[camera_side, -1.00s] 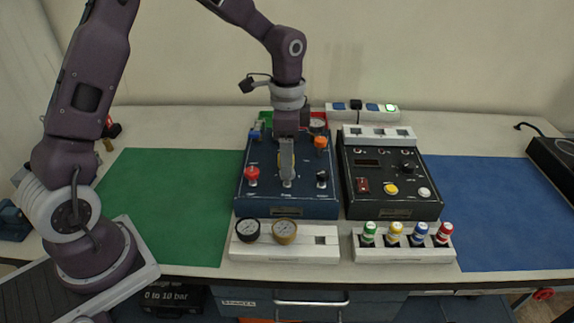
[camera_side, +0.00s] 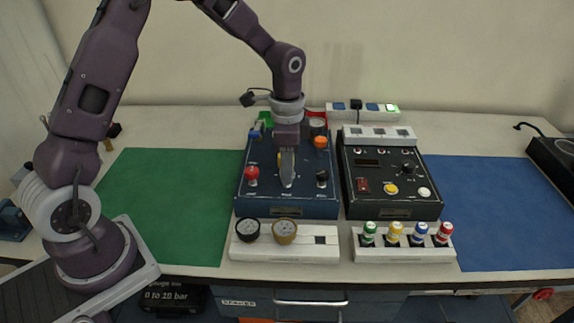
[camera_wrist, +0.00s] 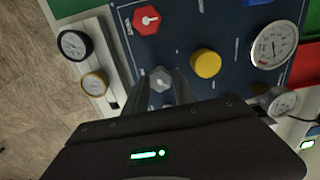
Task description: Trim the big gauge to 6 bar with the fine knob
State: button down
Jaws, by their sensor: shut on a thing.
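The big gauge (camera_wrist: 273,44) has a white dial and a metal rim in the wrist view; its reading is too small to tell. It also shows at the back right of the blue panel in the side view (camera_side: 317,122). A grey knob (camera_wrist: 160,74), which seems to be the fine knob, sits at the panel's front middle; its label is unreadable. My gripper (camera_side: 287,184) points down over it, and in the wrist view its fingers (camera_wrist: 162,88) are shut on the knob's sides. In the side view the fingers mostly hide the knob.
A red knob (camera_side: 252,173), a black knob (camera_side: 322,177) and an orange knob (camera_side: 320,142) stand around my gripper. A yellow knob (camera_wrist: 207,63) is close beside the fingers. Two small gauges (camera_side: 284,230) sit in a white rack in front. A black panel (camera_side: 375,205) stands right.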

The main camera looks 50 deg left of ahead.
jog(key=shift+n, duration=3.4)
jog(key=c, duration=1)
grip_release()
jog(key=shift+c, duration=0.2)
notch_tip(320, 180, up, 7)
jog(key=shift+r, duration=0.1)
